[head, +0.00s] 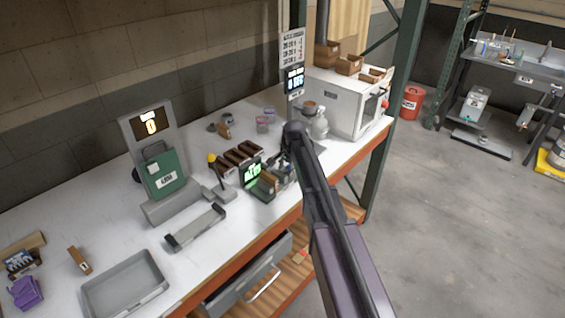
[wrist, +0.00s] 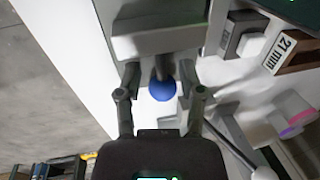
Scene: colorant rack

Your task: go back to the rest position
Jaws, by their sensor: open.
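My gripper (wrist: 161,94) is open in the wrist view, with one finger on each side of a round blue knob (wrist: 162,90). The knob sits on a dark stem at a grey block (wrist: 155,40). I cannot tell whether either finger touches it. In the head view my arm reaches in from the lower right to the bench, and its end hides most of my gripper and what lies under it.
The white bench (head: 95,210) holds a green case (head: 162,172) on a display stand, a grey tray (head: 125,285) and a rack of brown blocks (head: 237,157).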

